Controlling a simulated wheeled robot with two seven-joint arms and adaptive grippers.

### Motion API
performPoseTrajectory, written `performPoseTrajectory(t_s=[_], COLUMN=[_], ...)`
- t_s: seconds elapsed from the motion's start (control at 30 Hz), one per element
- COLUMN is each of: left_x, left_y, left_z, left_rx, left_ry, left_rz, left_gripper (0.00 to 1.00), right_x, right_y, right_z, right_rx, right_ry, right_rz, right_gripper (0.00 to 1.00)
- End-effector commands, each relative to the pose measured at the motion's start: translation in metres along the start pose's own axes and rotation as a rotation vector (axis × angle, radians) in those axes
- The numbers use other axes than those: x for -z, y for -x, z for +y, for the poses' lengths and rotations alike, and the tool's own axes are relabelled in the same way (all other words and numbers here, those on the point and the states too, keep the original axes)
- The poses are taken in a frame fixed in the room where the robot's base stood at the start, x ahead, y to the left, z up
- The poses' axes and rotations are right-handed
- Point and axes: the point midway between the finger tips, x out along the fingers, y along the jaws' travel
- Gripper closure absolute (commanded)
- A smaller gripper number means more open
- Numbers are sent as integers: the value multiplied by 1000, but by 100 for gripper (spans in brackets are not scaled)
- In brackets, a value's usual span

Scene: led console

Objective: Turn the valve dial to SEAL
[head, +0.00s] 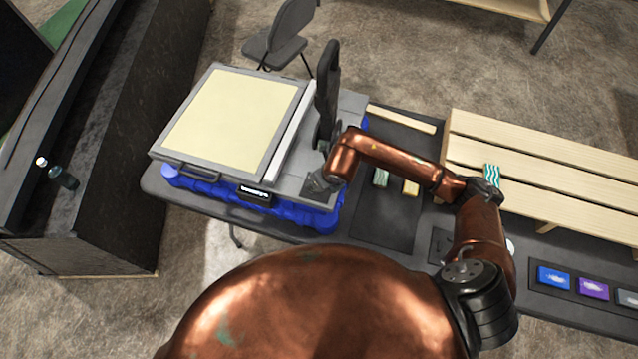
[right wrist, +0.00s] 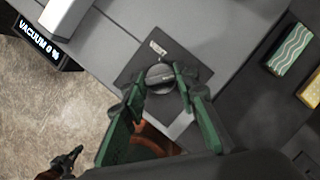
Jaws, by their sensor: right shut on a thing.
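The valve dial (right wrist: 160,77) is a round dark knob on a dark square plate, seen in the right wrist view. My right gripper (right wrist: 163,80) has its green-padded fingers on both sides of the dial and is shut on it. A small white label (right wrist: 158,48) lies beyond the dial, too small to read. In the head view my right gripper (head: 318,184) is at the console's front right corner and hides the dial. A small dark gripper, apparently my left (right wrist: 66,160), shows low in the right wrist view; its jaws are unclear.
The console (head: 222,178) has a blue base, a cream panel and an upright black lever (head: 327,85). A display (right wrist: 39,38) reads "VACUUM 0 %". Patterned blocks (right wrist: 291,50) lie right of it. A slatted wooden rack (head: 540,165) stands farther right.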

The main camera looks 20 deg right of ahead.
Motion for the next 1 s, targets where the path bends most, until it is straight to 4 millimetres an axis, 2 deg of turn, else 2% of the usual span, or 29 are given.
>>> performPoseTrajectory(t_s=[0.3, 0.87, 0.9, 1.0], left_x=[-1, -1, -1, -1], left_y=[-6, -6, -6, -6], left_z=[0, 0, 0, 0], left_rx=[0, 0, 0, 0], left_ry=[0, 0, 0, 0], left_rz=[-1, -1, -1, -1], left_gripper=[100, 100, 100, 100], right_x=[-1, -2, -2, -1], right_y=[0, 1, 1, 0], right_z=[0, 0, 0, 0], right_rx=[47, 58, 58, 58], right_ry=[-114, -138, -138, -138], right_rz=[-3, -3, -3, -2], right_gripper=[97, 97, 70, 63])
